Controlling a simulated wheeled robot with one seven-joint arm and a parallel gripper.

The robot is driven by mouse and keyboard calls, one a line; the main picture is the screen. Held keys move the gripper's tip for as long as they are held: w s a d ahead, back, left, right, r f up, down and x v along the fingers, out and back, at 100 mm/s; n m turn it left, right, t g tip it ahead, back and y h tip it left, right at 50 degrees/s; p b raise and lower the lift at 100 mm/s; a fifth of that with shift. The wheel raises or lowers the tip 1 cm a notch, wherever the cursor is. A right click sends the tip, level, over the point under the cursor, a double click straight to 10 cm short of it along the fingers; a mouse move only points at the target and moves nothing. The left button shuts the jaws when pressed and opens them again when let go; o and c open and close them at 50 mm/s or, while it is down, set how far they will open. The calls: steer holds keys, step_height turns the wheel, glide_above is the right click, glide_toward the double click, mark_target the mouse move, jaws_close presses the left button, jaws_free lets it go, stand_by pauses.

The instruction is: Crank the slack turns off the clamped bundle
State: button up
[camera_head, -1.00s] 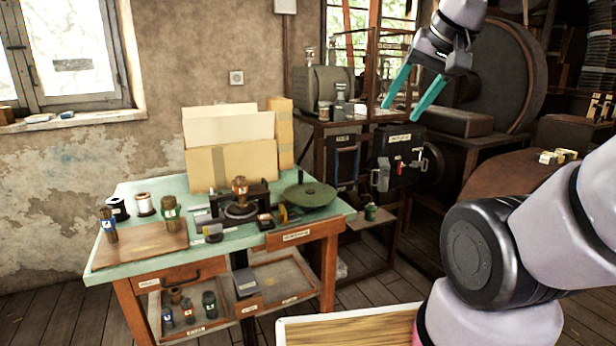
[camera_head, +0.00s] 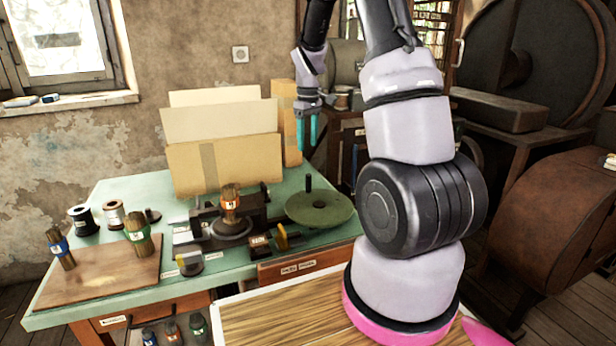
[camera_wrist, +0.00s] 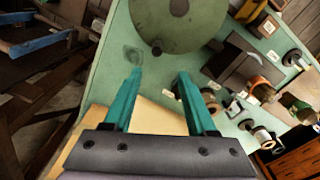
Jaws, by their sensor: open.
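A green handwheel (camera_head: 318,210) with an upright dark crank handle (camera_head: 308,184) lies flat at the right end of the green table. Left of it, a brown bundle with an orange-and-white band (camera_head: 231,203) stands upright in the dark press (camera_head: 262,207). My gripper (camera_head: 307,148) is open and empty, with teal fingers pointing down, above the wheel's back side. In the wrist view the handwheel (camera_wrist: 180,22) and its handle (camera_wrist: 157,48) lie beyond my fingertips, apart from them. The bundle (camera_wrist: 262,90) shows at right.
Tall cardboard sheets (camera_head: 225,165) stand at the table's back, near my gripper's left. Two banded bundles stand on a wooden board (camera_head: 100,275) at left. Spools (camera_head: 83,220) stand behind them. A yellow-handled item (camera_head: 281,238) sits near the front edge.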

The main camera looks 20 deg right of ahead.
mark_target(308, 175)
steer(key=f, duration=1.2)
steer(key=shift+w+d+f, duration=0.2)
steer(key=shift+d+f, duration=0.1)
jaws_close()
stand_by(0.9)
